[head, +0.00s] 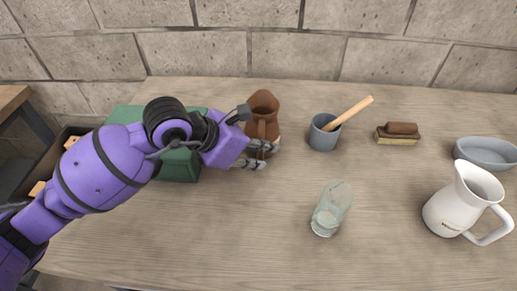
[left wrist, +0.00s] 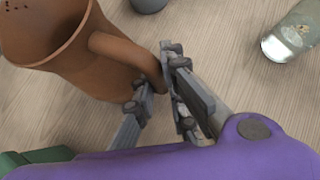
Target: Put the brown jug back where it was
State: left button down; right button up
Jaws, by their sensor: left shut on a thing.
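The brown jug (head: 263,105) stands upright on the wooden table near the wall, with its handle toward me. My left gripper (head: 260,156) reaches in from the left and is shut on the jug's handle. In the left wrist view the jug (left wrist: 60,45) fills the upper left, and the fingers of my left gripper (left wrist: 160,90) are around the lower part of its handle. The jug's base is partly hidden by the gripper in the head view. My right gripper is not in view.
A green box (head: 180,166) sits left of the jug, partly behind my arm. A grey cup with a wooden stick (head: 324,138), a glass (head: 330,210), a brush (head: 398,134), a grey bowl (head: 486,153) and a white pitcher (head: 455,207) stand to the right. The front middle table is clear.

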pick_arm(q)
jog(key=c, duration=1.8)
grip_release()
jog(key=shift+a+f, duration=0.1)
jog(key=v, duration=1.2)
